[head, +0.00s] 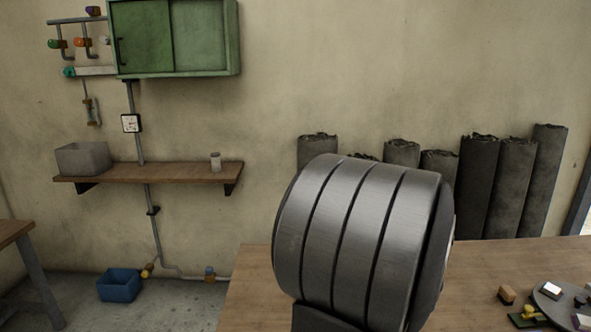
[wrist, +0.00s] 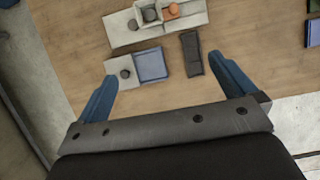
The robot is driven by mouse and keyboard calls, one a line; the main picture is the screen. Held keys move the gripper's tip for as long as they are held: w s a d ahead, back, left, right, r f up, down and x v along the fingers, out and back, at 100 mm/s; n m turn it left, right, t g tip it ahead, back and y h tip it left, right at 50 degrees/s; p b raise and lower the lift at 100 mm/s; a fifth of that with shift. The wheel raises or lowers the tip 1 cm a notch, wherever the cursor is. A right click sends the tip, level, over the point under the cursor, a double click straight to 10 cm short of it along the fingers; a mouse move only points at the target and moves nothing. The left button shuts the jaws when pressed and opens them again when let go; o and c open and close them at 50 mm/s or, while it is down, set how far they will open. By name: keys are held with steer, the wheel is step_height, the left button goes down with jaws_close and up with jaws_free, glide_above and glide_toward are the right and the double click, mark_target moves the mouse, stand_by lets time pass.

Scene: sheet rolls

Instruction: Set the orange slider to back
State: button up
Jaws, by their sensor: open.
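In the wrist view, a small orange round piece (wrist: 172,10) sits on a pale panel (wrist: 128,32) near the top edge. My gripper (wrist: 163,68) is open and empty. Its two blue fingers are spread wide, and the orange piece lies beyond them, apart from both. In the head view, my own large grey arm link covers the middle of the table, and neither the slider nor my fingers show.
In the wrist view, a dark grey knob (wrist: 125,73) on a light plate, a blue square (wrist: 151,65) and a dark block (wrist: 192,53) lie near the fingers. Bare wooden table (wrist: 245,40) shows at right.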

steer(key=shift+s+r, duration=0.1)
steer(key=shift+r, duration=0.05)
steer(key=shift+c, duration=0.2)
steer(key=c, duration=0.7)
steer(key=shift+d, duration=0.1)
steer(key=c, duration=0.4)
steer(key=w+d+f+n+y, duration=0.1)
steer(key=w+d+f+n, duration=0.1)
steer(key=d+f+n, duration=0.1)
steer(key=w+d+f+n+g+y, duration=0.1)
steer(key=w+d+f+n, duration=0.2)
steer(key=w+d+f+n+y, duration=0.1)
steer(key=w+d+f+n, duration=0.1)
steer(key=w+d+f, duration=0.1)
steer(key=shift+d+f+n, duration=0.15)
steer(key=shift+f+n, duration=0.25)
steer(key=shift+c, duration=1.3)
steer(key=x, duration=1.7)
steer(key=shift+s+f, duration=0.2)
steer(key=shift+f, duration=0.05)
steer(key=shift+c, duration=0.5)
